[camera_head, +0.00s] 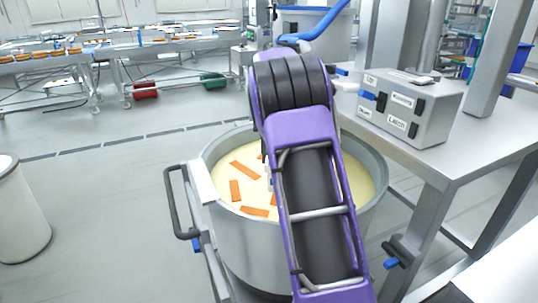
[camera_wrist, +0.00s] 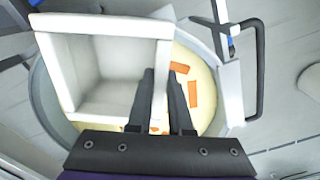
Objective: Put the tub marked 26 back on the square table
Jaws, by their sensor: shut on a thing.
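In the wrist view, a white, square, open tub (camera_wrist: 105,75) is held at one wall between the two dark fingers of my gripper (camera_wrist: 163,75). Its inside looks empty, and no number shows on the visible faces. The tub is over a big round metal vat (camera_head: 250,240) holding pale cream liquid with orange strips. The vat's rim also shows in the wrist view (camera_wrist: 42,100). In the head view my purple arm reaches over the vat and hides the gripper and most or all of the tub. I cannot tell which surface is the square table.
A metal table (camera_head: 430,150) with a grey control box (camera_head: 410,105) stands to the right of the vat. A handled frame (camera_head: 185,205) is at the vat's left side. A white round bin (camera_head: 20,215) stands at far left. Conveyors (camera_head: 150,48) run along the back.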

